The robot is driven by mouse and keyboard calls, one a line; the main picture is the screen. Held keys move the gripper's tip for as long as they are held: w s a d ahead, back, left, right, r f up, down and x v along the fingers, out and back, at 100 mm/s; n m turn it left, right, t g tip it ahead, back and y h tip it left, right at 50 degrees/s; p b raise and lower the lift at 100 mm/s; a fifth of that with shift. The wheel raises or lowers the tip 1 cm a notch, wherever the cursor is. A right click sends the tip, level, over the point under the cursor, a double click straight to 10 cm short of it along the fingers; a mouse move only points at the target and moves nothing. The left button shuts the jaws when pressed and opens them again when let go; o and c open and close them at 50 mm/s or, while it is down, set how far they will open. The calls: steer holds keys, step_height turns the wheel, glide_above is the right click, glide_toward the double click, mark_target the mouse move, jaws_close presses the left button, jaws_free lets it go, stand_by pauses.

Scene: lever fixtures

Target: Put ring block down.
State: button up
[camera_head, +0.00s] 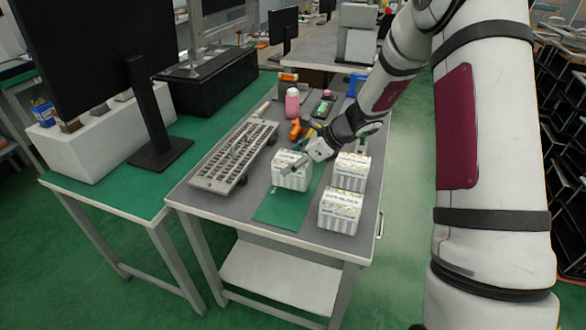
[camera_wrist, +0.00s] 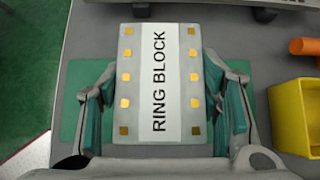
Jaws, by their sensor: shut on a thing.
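The ring block (camera_wrist: 160,80) is a white block with a "RING BLOCK" label and gold squares along both sides. In the head view the ring block (camera_head: 291,178) is upright at the back part of the green mat (camera_head: 285,212). My gripper (camera_wrist: 160,92) is shut on its two sides, with one green-padded finger at each side. My gripper (camera_head: 300,162) comes in from the upper right in the head view. Green mat (camera_wrist: 68,120) shows around the block in the wrist view. I cannot tell whether the block's underside touches the mat.
Two similar white blocks (camera_head: 350,172) (camera_head: 340,212) stand to the right on the grey table (camera_head: 212,205). A slotted metal rack (camera_head: 235,157) lies to the left. A yellow bin (camera_wrist: 297,115) is right of my gripper in the wrist view. The mat's front part is clear.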

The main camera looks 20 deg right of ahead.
steer(key=shift+f, duration=1.1)
steer(key=shift+f, duration=0.15)
steer(key=o, duration=1.4)
steer(key=shift+o, duration=0.2)
